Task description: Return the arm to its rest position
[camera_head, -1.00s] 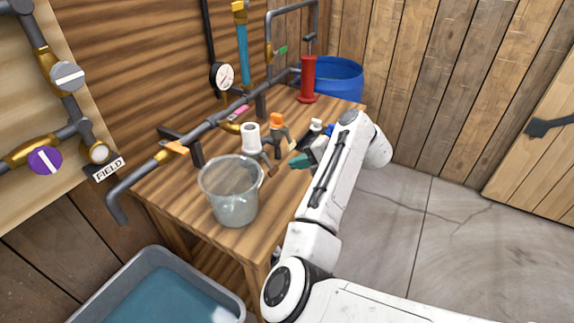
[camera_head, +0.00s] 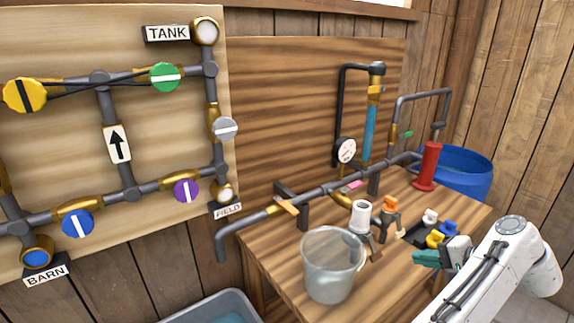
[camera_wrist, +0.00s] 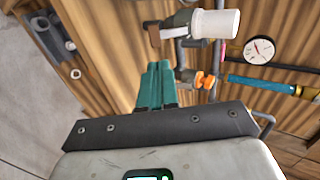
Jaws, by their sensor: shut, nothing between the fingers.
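My gripper (camera_head: 416,258) shows at the lower right in the head view, with teal fingers over the right part of the wooden workbench (camera_head: 283,266). In the wrist view the teal fingers (camera_wrist: 158,84) are together, with nothing between them. My white arm reaches in from the lower right and bends at the elbow. The fingers are to the right of the clear bucket (camera_head: 332,268) and apart from it. A white-ended nozzle (camera_head: 361,217) and an orange-topped fitting (camera_head: 390,206) stand behind and left of the fingers; the white nozzle (camera_wrist: 214,23) also shows in the wrist view.
A dark tray with white, yellow and blue fittings (camera_head: 436,232) lies close behind the gripper. A red cylinder (camera_head: 428,166) and a blue barrel (camera_head: 466,175) stand at the back right. Pipes and a gauge (camera_head: 345,150) line the bench's back. A grey tub (camera_head: 218,309) is at the lower left.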

